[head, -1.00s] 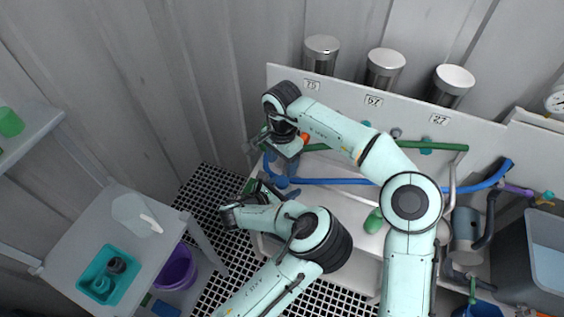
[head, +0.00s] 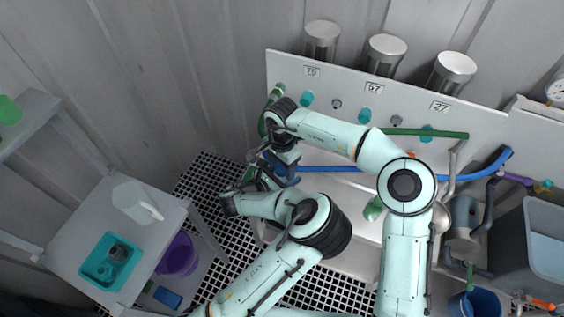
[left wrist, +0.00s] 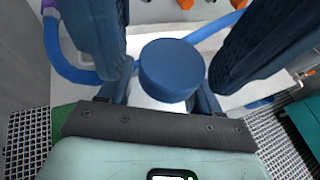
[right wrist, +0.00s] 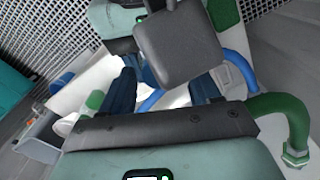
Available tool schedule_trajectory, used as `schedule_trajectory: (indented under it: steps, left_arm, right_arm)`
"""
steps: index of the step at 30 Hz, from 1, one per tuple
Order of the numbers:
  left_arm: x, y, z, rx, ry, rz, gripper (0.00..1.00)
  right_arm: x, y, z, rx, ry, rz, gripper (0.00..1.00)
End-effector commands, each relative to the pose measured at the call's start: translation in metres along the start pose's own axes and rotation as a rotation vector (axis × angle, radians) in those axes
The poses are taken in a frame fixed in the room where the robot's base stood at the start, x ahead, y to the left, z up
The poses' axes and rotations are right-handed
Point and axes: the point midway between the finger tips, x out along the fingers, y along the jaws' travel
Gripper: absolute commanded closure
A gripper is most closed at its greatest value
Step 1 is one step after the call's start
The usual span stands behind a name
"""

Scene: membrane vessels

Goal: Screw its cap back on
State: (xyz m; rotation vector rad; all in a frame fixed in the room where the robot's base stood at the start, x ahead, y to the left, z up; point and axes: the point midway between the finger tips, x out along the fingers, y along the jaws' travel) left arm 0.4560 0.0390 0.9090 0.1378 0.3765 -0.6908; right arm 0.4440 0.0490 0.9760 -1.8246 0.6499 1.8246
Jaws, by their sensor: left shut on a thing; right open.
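A round blue cap (left wrist: 172,65) sits on top of a white thing, most of which is hidden beneath it. My left gripper (left wrist: 163,98) is shut on that white body just under the cap. Two larger dark blue fingers of my right gripper reach in from above in the left wrist view, one on each side of the cap with gaps between. My right gripper (right wrist: 165,92) is open. In the head view my right gripper (head: 283,168) is close above my left gripper (head: 262,182). I cannot tell whether the cap is seated tight.
Behind stands a white panel (head: 480,118) with metal cylinders and number labels. A green pipe (head: 440,133) and a blue pipe (head: 450,190) run along it. At left, a table holds a teal tray (head: 88,268) and a clear container (head: 132,203). A purple bucket (head: 178,256) stands beside it.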

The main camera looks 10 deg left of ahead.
Motion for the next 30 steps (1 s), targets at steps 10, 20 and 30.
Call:
schedule_trajectory:
  steps: [10, 20, 30]
  left_arm:
    - [0.0000, 0.0000, 0.0002, 0.000, -0.001, 0.000, 1.00]
    - [0.0000, 0.0000, 0.0002, 0.000, 0.000, 0.000, 1.00]
    - [0.0000, 0.0000, 0.0001, 0.000, 0.000, 0.000, 1.00]
  right_arm:
    - [-0.0004, 0.0000, 0.0001, 0.000, 0.000, 0.000, 0.96]
    - [-0.0007, 0.0000, 0.0004, 0.252, 0.000, 0.000, 0.96]
    - [-0.0006, 0.0000, 0.0004, 0.296, 0.000, 0.000, 0.57]
